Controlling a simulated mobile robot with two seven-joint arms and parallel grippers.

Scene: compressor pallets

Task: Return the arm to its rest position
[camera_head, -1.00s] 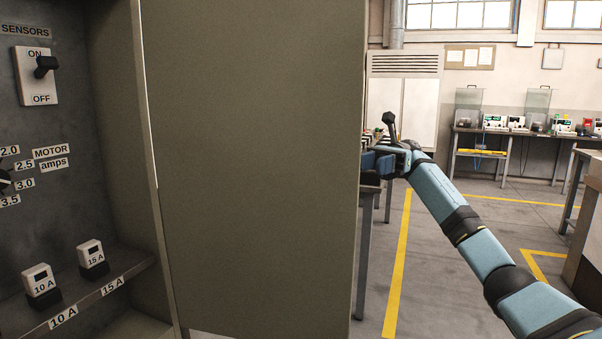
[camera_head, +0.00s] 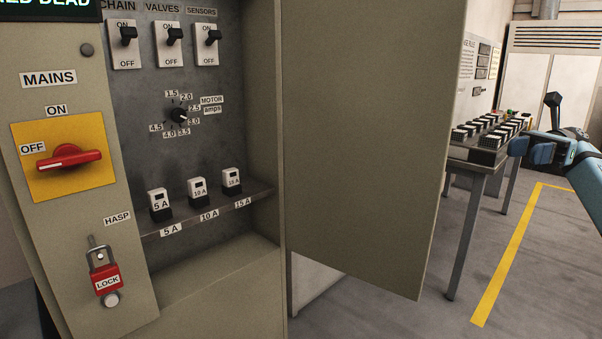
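My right arm (camera_head: 588,178), pale blue with dark joints, comes in from the right edge, and most of it is outside the picture. My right gripper (camera_head: 520,147) points left, beyond the open cabinet door's free edge and in front of a table. It appears clear of the door. I see no object in it, but its fingers are too small and dark to tell whether they are open or shut. My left arm and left gripper are not in view.
A control cabinet (camera_head: 95,205) stands at left, with a red mains handle (camera_head: 70,159), a red lock (camera_head: 107,280), switches and fuses. Its door (camera_head: 365,130) is swung open. A table (camera_head: 478,165) with rows of small blocks stands behind. Floor at lower right is clear.

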